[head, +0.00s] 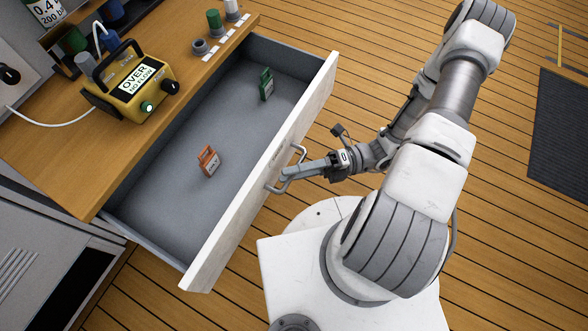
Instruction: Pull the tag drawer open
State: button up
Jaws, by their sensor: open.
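The tag drawer (145,205) is pulled well out from under the wooden counter, and its grey inside shows. Its pale front panel (232,222) carries a metal bar handle (299,152). An orange tag (208,161) lies in the middle of the drawer and a green tag (266,84) toward its upper right end. My gripper (280,180) is at the handle from the right, its fingertips close to the bar. The jaws are open. Whether the fingers touch the bar cannot be told at this size.
The wooden counter (40,160) holds a yellow device (130,84) reading "OVER NO FLOW", with a white cable. A green-topped cylinder (215,22) and small fittings stand near the counter edge. Plank floor (500,230) lies clear at right, with a dark mat (562,130).

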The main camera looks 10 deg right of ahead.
jog(key=shift+d, duration=0.1)
jog(key=w+d+f, duration=0.1)
jog(key=d+f, duration=0.1)
jog(key=d, duration=1.5)
jog(key=shift+w+f+p, duration=0.2)
jog(key=shift+w+p, duration=0.05)
jog(key=shift+p, duration=0.15)
jog(key=w+a+r+n+g+h, duration=0.2)
jog(key=r+n+h, duration=0.4)
jog(key=r+n, duration=0.3)
jog(key=w+a+r+n+g+h, duration=0.1)
jog(key=w+a+r+n+h, duration=0.1)
jog(key=r+n+h, duration=0.7)
jog(key=s+a+r+n+t+h+p, duration=0.1)
jog(key=r+n+p, duration=0.4)
jog(key=r, duration=0.5)
jog(key=s+a+r+n+t+h+p, duration=0.2)
jog(key=r+n+t+p, duration=0.3)
jog(key=r, duration=0.6)
jog(key=s+a+r+n+t+h+p, duration=0.1)
jog(key=s+a+r+n+t+p, duration=0.1)
jog(key=r, duration=0.8)
jog(key=a+n+t+p, duration=0.1)
jog(key=n+t+p, duration=0.1)
jog(key=n+p, duration=0.1)
jog(key=shift+r+h, duration=0.25)
jog(key=shift+h, duration=0.05)
